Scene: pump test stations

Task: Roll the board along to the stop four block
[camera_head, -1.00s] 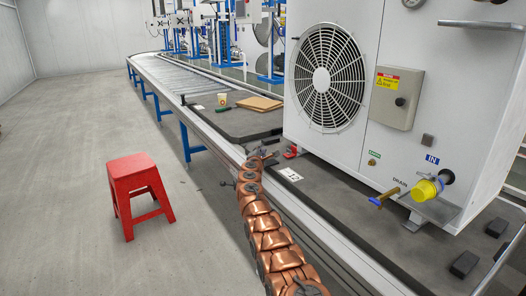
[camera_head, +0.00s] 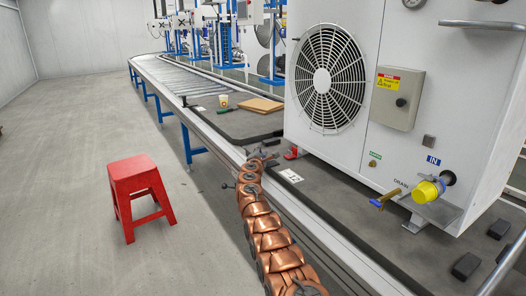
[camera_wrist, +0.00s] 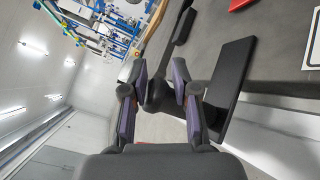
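The dark grey board (camera_head: 345,207) lies on the conveyor line and carries a large white unit with a fan. A farther dark board (camera_head: 236,126) carries a cup and a brown sheet; a black knob (camera_head: 184,99) stands at its corner. My gripper (camera_head: 262,158) is low at the near board's left end, by the conveyor's edge. In the wrist view my gripper (camera_wrist: 159,80) has its fingers on either side of a dark knob (camera_wrist: 157,94) on a dark bar, which fills the gap. No block marked as stop four can be made out.
A red stool (camera_head: 137,190) stands on the open floor at the left. A roller conveyor (camera_head: 175,78) with a metal side rail runs away to the back left. A blue-handled valve (camera_head: 382,200) and a yellow connector (camera_head: 426,190) stick out of the unit.

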